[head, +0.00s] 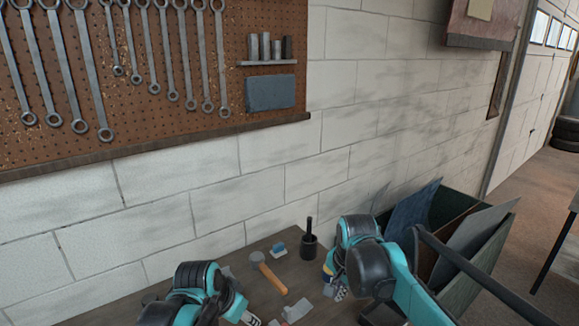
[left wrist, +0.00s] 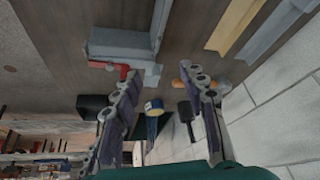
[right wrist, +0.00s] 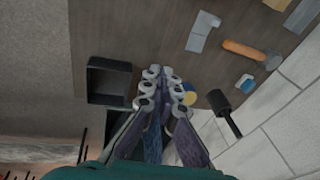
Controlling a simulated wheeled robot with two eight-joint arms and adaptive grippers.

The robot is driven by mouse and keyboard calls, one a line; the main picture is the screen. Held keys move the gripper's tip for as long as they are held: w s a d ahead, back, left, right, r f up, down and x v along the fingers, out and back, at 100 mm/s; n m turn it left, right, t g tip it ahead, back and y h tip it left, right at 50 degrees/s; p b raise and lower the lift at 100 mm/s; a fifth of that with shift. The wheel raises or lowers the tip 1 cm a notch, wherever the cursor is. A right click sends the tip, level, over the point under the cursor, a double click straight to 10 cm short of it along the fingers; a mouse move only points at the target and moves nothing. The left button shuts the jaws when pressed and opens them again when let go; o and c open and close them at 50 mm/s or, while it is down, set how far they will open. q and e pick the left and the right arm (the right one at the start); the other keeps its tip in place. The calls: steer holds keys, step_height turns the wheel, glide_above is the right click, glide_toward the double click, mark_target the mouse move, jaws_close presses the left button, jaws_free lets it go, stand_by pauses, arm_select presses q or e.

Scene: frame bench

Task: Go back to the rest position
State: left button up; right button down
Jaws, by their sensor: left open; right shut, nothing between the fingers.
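My left gripper (left wrist: 163,78) is open in the left wrist view, with nothing between its spread fingers. In the head view the left arm is at the bottom edge and its fingers barely show. My right gripper (right wrist: 161,74) is shut and empty in the right wrist view, its fingertips together above the bench. In the head view the right gripper (head: 334,286) hangs over the bench, partly hidden by its own wrist. A hammer with an orange handle (head: 268,275) lies between the two arms; it also shows in the right wrist view (right wrist: 243,48).
A black cup with a handle in it (head: 309,247) and a blue-and-white item (head: 279,251) stand near the block wall. A black tray (right wrist: 108,80) is left of my right fingers. A bin of panels (head: 490,262) is at the right. A grey metal piece (left wrist: 118,42) lies beyond my left fingers.

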arm_select(q)
steer(key=s+a+f+n+t+y, duration=0.1)
steer(key=s+a+f+n, duration=0.1)
steer(key=s, duration=0.5)
steer(key=s+a+f+n+t+y+b, duration=0.1)
steer(key=s+a+f+n, duration=0.2)
steer(key=s, duration=0.4)
steer(key=shift+a+n, duration=0.5)
steer(key=shift+a, duration=0.35)
arm_select(e)
steer(key=s+d+f+n+t, duration=0.1)
steer(key=s+d+f+n, duration=0.1)
steer(key=s, duration=0.4)
steer(key=s+d+f+n+t, duration=0.1)
steer(key=s+f+n, duration=0.1)
steer(key=s+n, duration=0.2)
steer(key=s+d+f+n+t, duration=0.2)
steer(key=s+f+n, duration=0.1)
steer(key=s, duration=0.7)
steer(key=shift+d+n, duration=0.3)
arm_select(q)
steer(key=shift+s, duration=0.1)
